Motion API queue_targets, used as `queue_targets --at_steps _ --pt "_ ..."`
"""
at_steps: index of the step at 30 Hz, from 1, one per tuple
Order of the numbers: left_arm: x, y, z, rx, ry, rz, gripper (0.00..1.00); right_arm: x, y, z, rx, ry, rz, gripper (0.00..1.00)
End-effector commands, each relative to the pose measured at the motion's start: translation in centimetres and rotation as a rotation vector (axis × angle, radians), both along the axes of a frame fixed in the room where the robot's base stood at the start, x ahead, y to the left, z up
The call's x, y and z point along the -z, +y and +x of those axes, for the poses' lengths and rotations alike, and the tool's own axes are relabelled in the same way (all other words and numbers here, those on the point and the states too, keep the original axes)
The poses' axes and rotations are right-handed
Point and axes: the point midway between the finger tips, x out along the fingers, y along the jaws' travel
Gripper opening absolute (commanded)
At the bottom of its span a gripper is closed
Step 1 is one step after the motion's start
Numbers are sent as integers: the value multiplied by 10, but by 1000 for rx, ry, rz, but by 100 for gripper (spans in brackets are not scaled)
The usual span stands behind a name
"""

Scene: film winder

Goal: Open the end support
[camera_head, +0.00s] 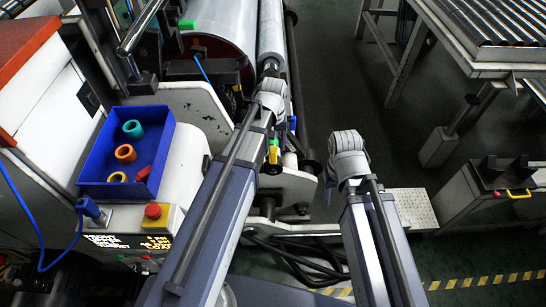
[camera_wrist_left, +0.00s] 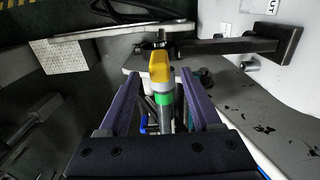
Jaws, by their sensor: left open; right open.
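The end support's handle (camera_head: 274,152), with a yellow end and a green band, stands at the end of the film winder in the head view. In the left wrist view the handle (camera_wrist_left: 160,78) lies between the two purple fingers of my left gripper (camera_wrist_left: 162,98), which is open with gaps on both sides. In the head view my left gripper (camera_head: 283,127) is mostly hidden under its wrist, close to the handle. My right gripper (camera_head: 330,182) is open, mostly hidden below its wrist, to the right of the winder's end and apart from the handle.
A large film roll (camera_head: 222,30) and a thinner roller (camera_head: 271,35) lie behind. A blue bin (camera_head: 98,172) with colored rings and a red emergency button (camera_head: 153,211) are at left. A rack of metal rollers (camera_head: 500,20) stands at right. Dark floor lies between.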

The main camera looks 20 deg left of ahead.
Motion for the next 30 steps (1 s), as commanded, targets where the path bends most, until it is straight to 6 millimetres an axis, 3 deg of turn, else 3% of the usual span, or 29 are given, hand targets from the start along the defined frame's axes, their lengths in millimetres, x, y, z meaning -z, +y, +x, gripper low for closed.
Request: queue_targets --at_steps 1,13,25,30 --pt "11 0 0 0 0 0 65 11 0 0 0 0 0 50" --pt "60 0 0 1 0 0 65 60 0 0 2 0 0 50" --pt "64 0 0 1 0 0 65 64 0 0 1 0 0 50" --pt "64 0 0 1 0 0 47 64 0 0 1 0 0 50"
